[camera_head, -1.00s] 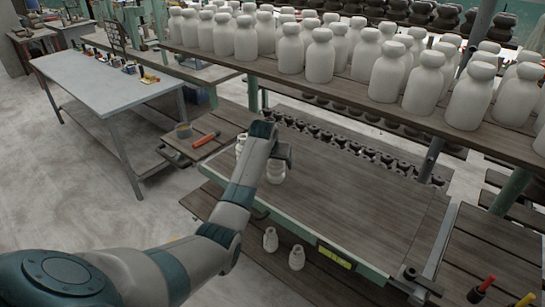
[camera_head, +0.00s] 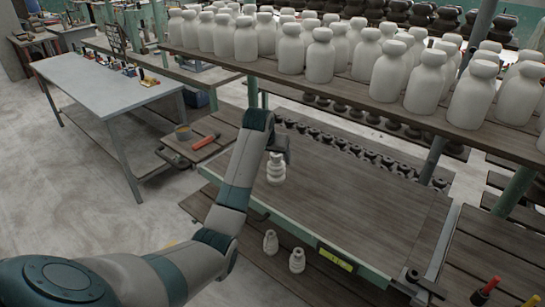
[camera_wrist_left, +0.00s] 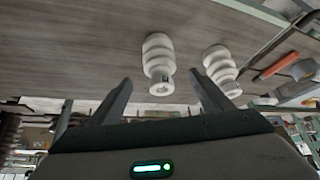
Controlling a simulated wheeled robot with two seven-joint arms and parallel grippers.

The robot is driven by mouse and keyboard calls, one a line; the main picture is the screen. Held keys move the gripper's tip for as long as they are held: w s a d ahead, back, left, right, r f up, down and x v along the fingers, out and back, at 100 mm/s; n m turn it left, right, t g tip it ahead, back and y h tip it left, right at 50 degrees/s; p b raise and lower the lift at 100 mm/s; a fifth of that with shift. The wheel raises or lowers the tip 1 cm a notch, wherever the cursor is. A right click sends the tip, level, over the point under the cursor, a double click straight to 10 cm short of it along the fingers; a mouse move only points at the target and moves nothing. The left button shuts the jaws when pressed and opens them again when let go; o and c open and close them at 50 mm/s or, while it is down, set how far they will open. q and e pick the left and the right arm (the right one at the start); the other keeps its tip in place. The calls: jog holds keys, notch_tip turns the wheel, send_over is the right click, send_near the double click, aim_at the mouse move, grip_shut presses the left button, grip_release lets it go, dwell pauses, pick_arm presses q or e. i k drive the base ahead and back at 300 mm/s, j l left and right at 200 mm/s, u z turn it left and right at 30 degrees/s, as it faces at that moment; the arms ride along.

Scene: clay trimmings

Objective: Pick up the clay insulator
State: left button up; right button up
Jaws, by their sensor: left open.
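A white ribbed clay insulator (camera_head: 276,170) stands on the wooden tabletop (camera_head: 345,195), just below my left gripper (camera_head: 279,150) in the head view. In the left wrist view this insulator (camera_wrist_left: 158,62) appears upside down, lined up with the gap between the two spread fingers of my left gripper (camera_wrist_left: 161,80). The fingers are open and empty, and do not appear to touch it. A second white insulator (camera_wrist_left: 220,68) stands beside it, to the right, near the right finger. My forearm hides this one in the head view. My right gripper is not in view.
Two small white pieces (camera_head: 270,242) stand on the lower shelf. A shelf of many white bottle-shaped pieces (camera_head: 320,55) overhangs the table's far side, with dark pieces (camera_head: 350,147) below. A red-handled tool (camera_head: 205,142) lies on a side bench.

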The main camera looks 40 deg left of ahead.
aim_at(271, 244)
jog(key=u, duration=1.1)
